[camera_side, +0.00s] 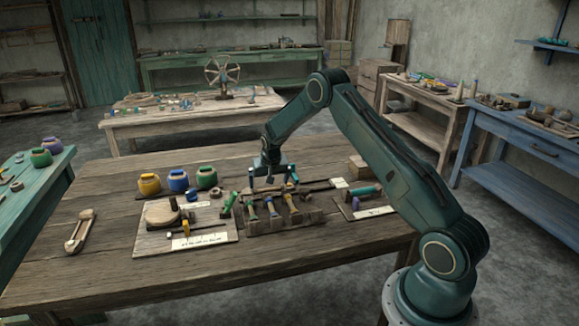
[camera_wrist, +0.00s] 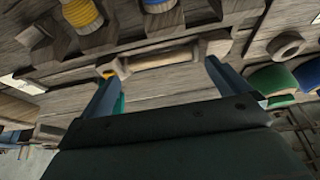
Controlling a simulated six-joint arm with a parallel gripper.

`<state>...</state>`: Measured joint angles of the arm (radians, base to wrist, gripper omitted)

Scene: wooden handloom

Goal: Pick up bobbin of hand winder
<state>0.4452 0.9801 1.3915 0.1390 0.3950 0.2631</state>
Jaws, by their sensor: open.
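My gripper (camera_side: 271,184) points down over the rear of a wooden rack (camera_side: 262,226) on the near table. Its jaws are open and empty. In the wrist view my gripper (camera_wrist: 160,78) has one finger at each side of a pale wooden spool-like piece (camera_wrist: 165,58) with wider ends. This piece lies across the picture just beyond the fingertips. I cannot tell if the fingers touch it, or if it is the winder's bobbin. In the side view it is mostly hidden by my gripper. The rack holds several tools or spools with coloured parts.
A wooden shuttle (camera_side: 80,230) lies far left. A spoked wheel (camera_side: 222,75) stands on the back table. The front tabletop is clear.

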